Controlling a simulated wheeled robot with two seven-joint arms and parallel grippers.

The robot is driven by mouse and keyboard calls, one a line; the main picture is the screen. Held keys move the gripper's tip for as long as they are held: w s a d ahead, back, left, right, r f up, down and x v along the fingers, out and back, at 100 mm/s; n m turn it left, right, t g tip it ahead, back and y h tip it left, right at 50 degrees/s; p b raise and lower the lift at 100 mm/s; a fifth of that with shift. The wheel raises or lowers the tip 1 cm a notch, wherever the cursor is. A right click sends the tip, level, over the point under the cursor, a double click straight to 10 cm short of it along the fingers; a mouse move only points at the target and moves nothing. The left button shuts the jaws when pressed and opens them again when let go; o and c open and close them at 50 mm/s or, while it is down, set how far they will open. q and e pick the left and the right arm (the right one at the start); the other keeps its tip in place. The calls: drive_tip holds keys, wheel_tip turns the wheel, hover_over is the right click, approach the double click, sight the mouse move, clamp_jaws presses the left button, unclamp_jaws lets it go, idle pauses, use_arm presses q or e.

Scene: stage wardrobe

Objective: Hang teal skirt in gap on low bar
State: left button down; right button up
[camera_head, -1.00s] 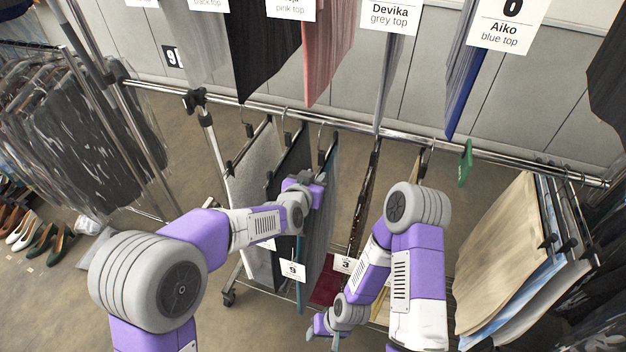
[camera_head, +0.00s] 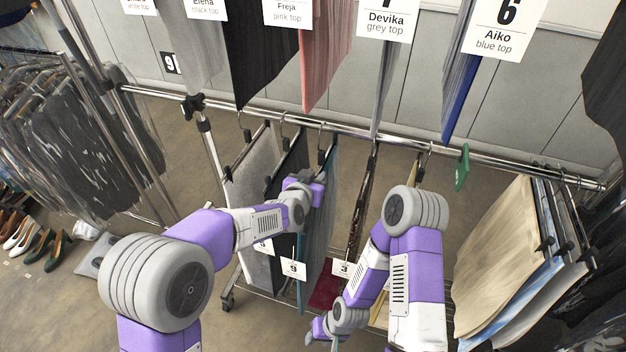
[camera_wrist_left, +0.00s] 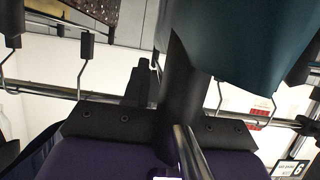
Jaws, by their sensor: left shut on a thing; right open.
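The teal skirt (camera_head: 328,225) hangs vertically at the low bar (camera_head: 265,108), between a black garment on its left and a dark patterned one on its right. Its hanger hook appears at bar height; I cannot tell whether it bears on the bar. My left gripper (camera_head: 316,186) is at the top of the skirt, shut on it; my wrist hides the clamped part. In the left wrist view, teal cloth (camera_wrist_left: 240,40) is close beside the dark fingers (camera_wrist_left: 180,85), with the bar behind. My right gripper (camera_head: 322,332) is open, low at the bottom edge, partly cut off.
A grey garment (camera_head: 255,190) and a black one (camera_head: 290,165) hang left of the skirt. A patterned garment (camera_head: 358,215) hangs close to its right. Labelled tops hang above.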

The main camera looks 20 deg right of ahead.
sight(320, 164)
use_arm(q)
drive_tip(key=shift+w+d+r+p, duration=0.1)
drive_tip(key=shift+w+d+p, duration=0.15)
drive_tip(key=shift+w+d, duration=0.4)
drive_tip(key=shift+w+d+f+p, duration=0.15)
drive_tip(key=shift+w+d, duration=0.25)
drive_tip(key=shift+w, duration=0.45)
drive_tip(key=shift+w+d+r+p, duration=0.15)
drive_tip(key=shift+w+d+p, duration=0.15)
drive_tip(key=shift+w+d, duration=0.35)
drive_tip(key=shift+w+a, duration=0.1)
drive_tip(key=shift+w, duration=0.1)
drive_tip(key=shift+f, duration=0.25)
drive_tip(key=shift+f+b, duration=1.5)
drive_tip(key=shift+b, duration=0.05)
drive_tip(key=c, duration=0.9)
unclamp_jaws()
drive_tip(key=shift+o, duration=0.5)
drive_tip(key=shift+f, duration=0.15)
drive_tip(key=shift+p+v, duration=0.4)
drive_tip(key=shift+v, duration=3.45)
